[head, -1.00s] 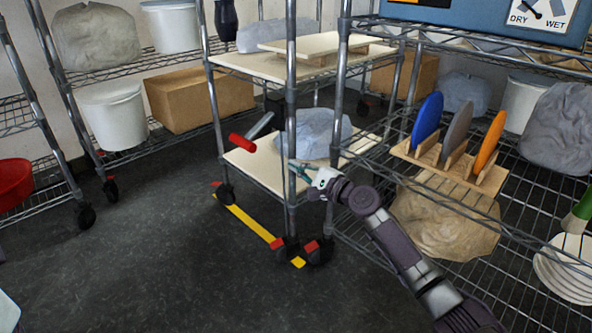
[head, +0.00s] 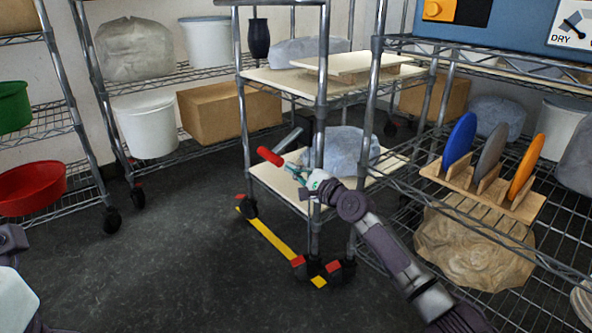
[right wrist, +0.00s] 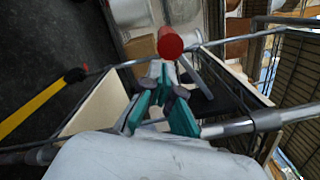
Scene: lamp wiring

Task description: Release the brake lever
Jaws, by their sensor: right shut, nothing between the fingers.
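The brake lever is a grey rod with a red cylindrical grip (head: 270,156), sticking out from the wheeled rack at middle height. In the right wrist view the red end of the grip (right wrist: 170,42) faces the camera, just beyond my fingertips. My right gripper (head: 290,169), with teal fingers, is shut and empty. It is just right of and slightly below the red grip in the head view; I cannot tell whether they touch. It also shows in the right wrist view (right wrist: 163,84). At the lower left only part of my left arm shows, its fingers out of sight.
The rack's lower board (head: 275,190) and post (head: 320,110) are close to my right gripper. A yellow floor strip (head: 268,240) runs along the rack's casters. A shelf with coloured discs (head: 459,138) stands right. The floor at left is clear.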

